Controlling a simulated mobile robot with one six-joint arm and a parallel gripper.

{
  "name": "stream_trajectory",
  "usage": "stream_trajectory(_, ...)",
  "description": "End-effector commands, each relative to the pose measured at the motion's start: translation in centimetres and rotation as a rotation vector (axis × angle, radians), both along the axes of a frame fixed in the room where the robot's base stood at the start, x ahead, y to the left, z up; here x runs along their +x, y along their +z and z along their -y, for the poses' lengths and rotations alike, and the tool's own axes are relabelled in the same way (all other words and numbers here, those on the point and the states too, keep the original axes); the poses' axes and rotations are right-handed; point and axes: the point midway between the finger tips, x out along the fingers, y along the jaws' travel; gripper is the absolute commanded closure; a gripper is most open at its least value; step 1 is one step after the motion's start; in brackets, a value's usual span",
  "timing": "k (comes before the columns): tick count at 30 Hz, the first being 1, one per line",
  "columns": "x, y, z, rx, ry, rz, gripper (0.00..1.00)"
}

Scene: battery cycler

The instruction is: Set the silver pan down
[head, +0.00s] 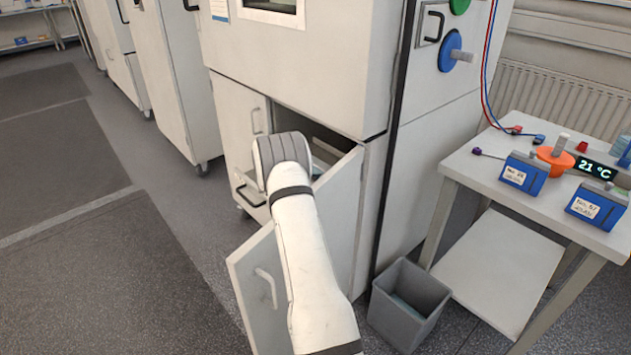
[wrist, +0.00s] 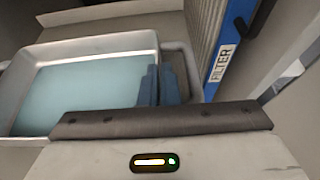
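The silver pan (wrist: 95,43) is at the left of the wrist view, a shallow rectangular tray with pale blue-green liquid or a blue-green floor inside. My gripper (wrist: 159,86) has two blue fingers close together at the pan's right side wall, one on the inner side and one on the outer, and looks shut on that wall. The pan looks about level. Whether its underside touches a surface is hidden. In the head view my arm reaches into the open lower compartment of the white cabinet (head: 300,60), and my wrist hides the fingers and most of the pan.
A blue-framed filter (wrist: 222,62) stands just right of the pan. The open cabinet door (head: 250,285) is beside my forearm. A grey bin (head: 408,300) stands on the floor at right, near a white table (head: 470,170) with blue battery blocks. Floor at left is clear.

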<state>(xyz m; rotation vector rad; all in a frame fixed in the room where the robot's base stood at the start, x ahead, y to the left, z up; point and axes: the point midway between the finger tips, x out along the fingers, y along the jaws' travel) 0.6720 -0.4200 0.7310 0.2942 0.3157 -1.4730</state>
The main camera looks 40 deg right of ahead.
Motion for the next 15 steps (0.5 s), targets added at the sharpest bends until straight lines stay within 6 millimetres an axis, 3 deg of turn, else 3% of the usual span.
stream_trajectory(11,0.08,-0.64,-0.03,-0.002,0.001,0.004,1.00)
stream_trajectory(15,0.07,-0.54,-0.04,-0.001,0.001,0.003,0.88)
